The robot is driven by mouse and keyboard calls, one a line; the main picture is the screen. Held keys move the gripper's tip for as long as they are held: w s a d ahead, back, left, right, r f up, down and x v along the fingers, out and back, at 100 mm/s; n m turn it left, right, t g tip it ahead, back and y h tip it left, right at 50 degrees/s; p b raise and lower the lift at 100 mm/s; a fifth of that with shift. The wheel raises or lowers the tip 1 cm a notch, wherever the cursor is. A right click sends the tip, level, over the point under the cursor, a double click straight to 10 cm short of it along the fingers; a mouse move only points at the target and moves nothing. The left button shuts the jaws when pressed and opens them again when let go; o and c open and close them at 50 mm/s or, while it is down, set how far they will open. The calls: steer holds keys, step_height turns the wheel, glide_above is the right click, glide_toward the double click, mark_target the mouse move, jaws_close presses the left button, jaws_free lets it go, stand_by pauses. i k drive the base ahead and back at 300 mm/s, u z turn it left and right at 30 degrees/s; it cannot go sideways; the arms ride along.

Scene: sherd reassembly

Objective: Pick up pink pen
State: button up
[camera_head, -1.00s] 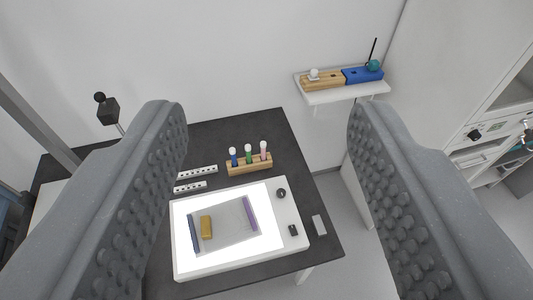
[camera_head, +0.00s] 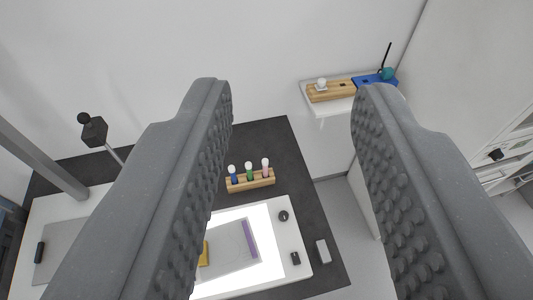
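The pink pen (camera_head: 265,167) stands upright, white end up, in the right slot of a small wooden holder (camera_head: 251,182) on the dark table. A green pen (camera_head: 249,171) and a blue pen (camera_head: 233,174) stand to its left in the same holder. My gripper (camera_head: 290,95) is open and empty. Its two textured grey fingers frame the view, with the pen holder lying beyond and between them, apart from both fingers.
A lit white light panel (camera_head: 283,264) lies in front of the holder, partly hidden by my left finger. The dark table (camera_head: 283,143) is clear behind the holder.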

mark_target(265, 161)
steer(key=u, duration=0.3)
steer(key=i, duration=0.95)
steer(key=u, duration=0.7)
